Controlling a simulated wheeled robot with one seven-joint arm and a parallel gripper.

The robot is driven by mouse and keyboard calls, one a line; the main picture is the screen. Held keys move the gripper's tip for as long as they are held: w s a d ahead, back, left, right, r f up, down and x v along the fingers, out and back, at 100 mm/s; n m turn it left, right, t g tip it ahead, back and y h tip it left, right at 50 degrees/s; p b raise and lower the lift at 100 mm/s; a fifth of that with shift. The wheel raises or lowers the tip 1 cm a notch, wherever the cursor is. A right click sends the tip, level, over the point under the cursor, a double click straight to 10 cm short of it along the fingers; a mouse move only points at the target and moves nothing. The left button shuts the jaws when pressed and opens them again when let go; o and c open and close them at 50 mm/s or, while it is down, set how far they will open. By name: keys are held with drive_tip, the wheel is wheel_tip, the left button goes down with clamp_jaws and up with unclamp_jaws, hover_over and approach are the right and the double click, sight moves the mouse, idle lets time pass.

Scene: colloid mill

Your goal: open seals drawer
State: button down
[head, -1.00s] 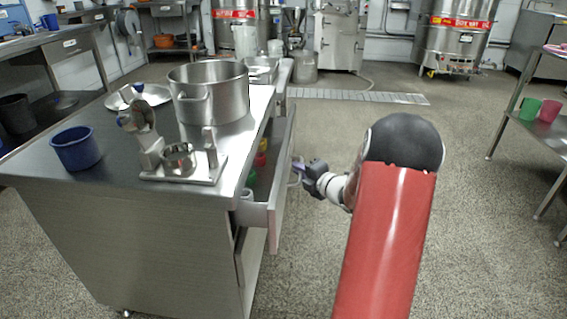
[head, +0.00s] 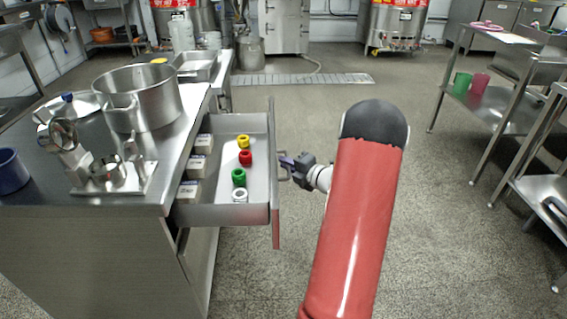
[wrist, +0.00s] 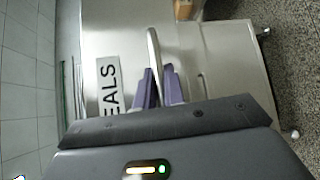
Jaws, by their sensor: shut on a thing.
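The seals drawer (head: 222,214) stands pulled well out from the right side of the steel bench in the head view. Inside lie yellow (head: 243,142), red (head: 246,158), green (head: 238,177) and white (head: 240,195) ring-like pieces, with several small pale boxes (head: 194,167) along the left. My gripper (head: 286,162) is shut on the drawer's handle (head: 283,172), at the outer face. In the wrist view the purple fingers (wrist: 158,88) close around the metal handle bar (wrist: 154,55), beside a label (wrist: 109,85) reading "EALS"; its start is hidden.
A large pot (head: 140,98), a steel device (head: 105,170) and a blue cup (head: 12,170) stand on the bench top (head: 185,130). Floor right of the drawer is clear.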

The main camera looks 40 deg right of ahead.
drive_tip(key=c, duration=1.8)
unclamp_jaws()
drive_tip(key=shift+o, duration=0.2)
drive_tip(key=v, duration=0.7)
drive_tip(key=shift+s, duration=0.4)
drive_tip(key=shift+d, duration=0.1)
